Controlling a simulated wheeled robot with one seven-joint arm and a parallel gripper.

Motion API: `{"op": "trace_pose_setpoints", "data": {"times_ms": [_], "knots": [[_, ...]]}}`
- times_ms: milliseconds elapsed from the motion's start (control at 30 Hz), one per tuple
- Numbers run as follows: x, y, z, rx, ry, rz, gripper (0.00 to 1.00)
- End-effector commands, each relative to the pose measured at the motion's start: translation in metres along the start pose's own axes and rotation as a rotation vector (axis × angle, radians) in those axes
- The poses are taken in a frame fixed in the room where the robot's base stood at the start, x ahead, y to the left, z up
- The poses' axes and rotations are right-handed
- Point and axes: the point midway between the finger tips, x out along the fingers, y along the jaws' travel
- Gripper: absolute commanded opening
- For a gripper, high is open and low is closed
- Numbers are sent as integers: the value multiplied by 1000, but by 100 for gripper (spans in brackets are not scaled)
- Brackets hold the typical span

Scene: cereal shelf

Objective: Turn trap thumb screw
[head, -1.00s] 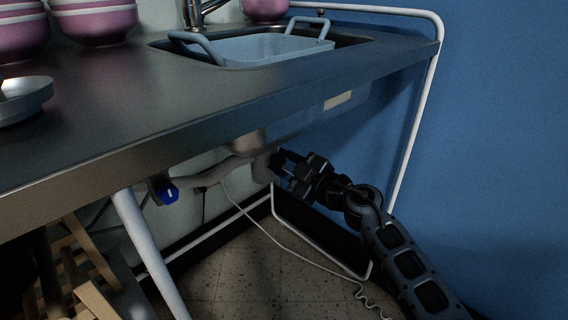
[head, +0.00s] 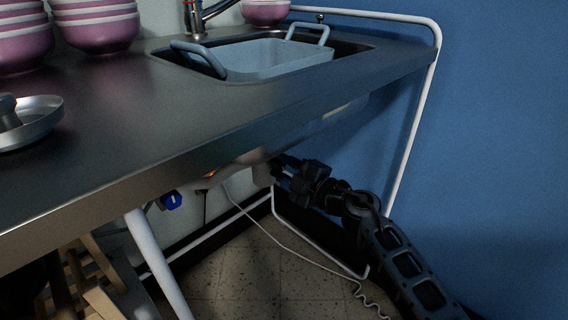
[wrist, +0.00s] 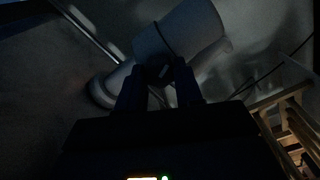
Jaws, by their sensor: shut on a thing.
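The sink trap is a pale grey pipe (head: 262,174) under the counter, mostly hidden by the counter edge in the head view. In the wrist view its thick cylinder (wrist: 180,34) runs tilted in front of my fingers, with a curved pipe at its lower left. My gripper (head: 279,168) reaches in from the right beneath the sink, against the trap. In the wrist view its two dark fingers are shut on a small dark piece, seemingly the thumb screw (wrist: 160,72), at the cylinder's near end. The screw is too dark to see its angle.
The metal counter (head: 150,120) hangs over my gripper, with a grey tub (head: 265,58) in the sink. A blue knob (head: 171,200) and a white leg (head: 155,260) are to the left. A white cable (head: 290,250) crosses the floor. A wooden rack (wrist: 290,125) stands right in the wrist view.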

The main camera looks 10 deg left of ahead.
Motion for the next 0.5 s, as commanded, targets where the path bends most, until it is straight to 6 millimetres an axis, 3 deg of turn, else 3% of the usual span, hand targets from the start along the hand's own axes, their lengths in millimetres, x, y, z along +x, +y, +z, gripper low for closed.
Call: {"op": "trace_pose_setpoints", "data": {"times_ms": [500], "knots": [[0,-3,1,-489,1,-2,5]]}}
